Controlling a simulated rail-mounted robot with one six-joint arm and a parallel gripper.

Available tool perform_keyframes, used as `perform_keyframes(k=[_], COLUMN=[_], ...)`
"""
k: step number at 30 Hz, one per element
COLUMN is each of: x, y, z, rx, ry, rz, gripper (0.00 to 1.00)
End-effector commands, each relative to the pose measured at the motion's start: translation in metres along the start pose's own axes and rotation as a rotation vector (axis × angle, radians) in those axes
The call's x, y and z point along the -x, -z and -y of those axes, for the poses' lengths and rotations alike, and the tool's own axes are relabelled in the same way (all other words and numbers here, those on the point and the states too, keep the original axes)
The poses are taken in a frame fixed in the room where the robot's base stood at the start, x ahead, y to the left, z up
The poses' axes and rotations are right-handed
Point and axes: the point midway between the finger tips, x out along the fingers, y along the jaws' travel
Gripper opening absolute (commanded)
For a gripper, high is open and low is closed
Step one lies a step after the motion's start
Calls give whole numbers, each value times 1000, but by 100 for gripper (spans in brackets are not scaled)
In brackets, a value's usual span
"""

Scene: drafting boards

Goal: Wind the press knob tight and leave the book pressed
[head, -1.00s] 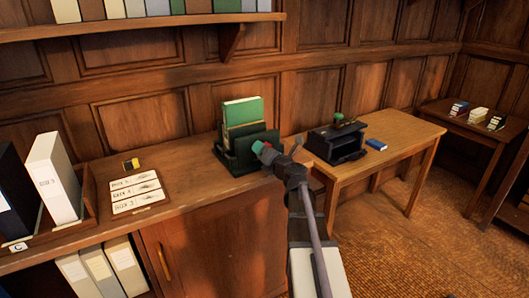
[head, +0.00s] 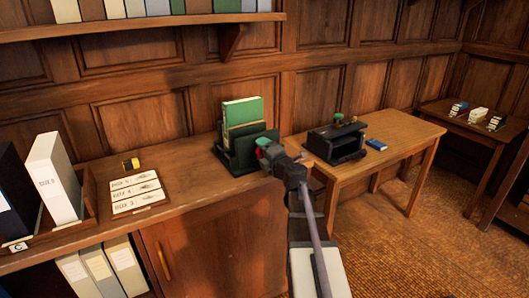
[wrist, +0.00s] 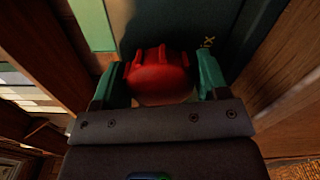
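The dark green press (head: 246,154) stands on the wooden cabinet top in the head view, with a green book (head: 241,113) upright in it, its pale page edge showing. In the wrist view the red ribbed press knob (wrist: 158,79) is between the green fingers of my gripper (wrist: 158,82), against the dark green face of the press (wrist: 185,25). The fingers appear to touch the knob on both sides. In the head view my gripper (head: 264,146) is at the front of the press and hides the knob.
Left on the cabinet top are label cards (head: 137,192), a small yellow-black item (head: 131,164) and a tray with a white binder (head: 54,178). Right is a side table (head: 398,130) with a black device (head: 335,143) and a blue book (head: 376,144). A shelf (head: 140,25) runs overhead.

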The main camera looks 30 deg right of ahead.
Motion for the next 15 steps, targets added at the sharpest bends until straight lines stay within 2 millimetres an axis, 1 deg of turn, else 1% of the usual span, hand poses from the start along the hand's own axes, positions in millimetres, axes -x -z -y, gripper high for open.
perform_keyframes(k=[1,6,12,15], x=[0,0,0,7], y=[0,0,0,0], z=[0,0,0,0], rx=[1,2,3,3], ry=[0,0,0,0], rz=[0,0,0,0], gripper=[73,87,87,87])
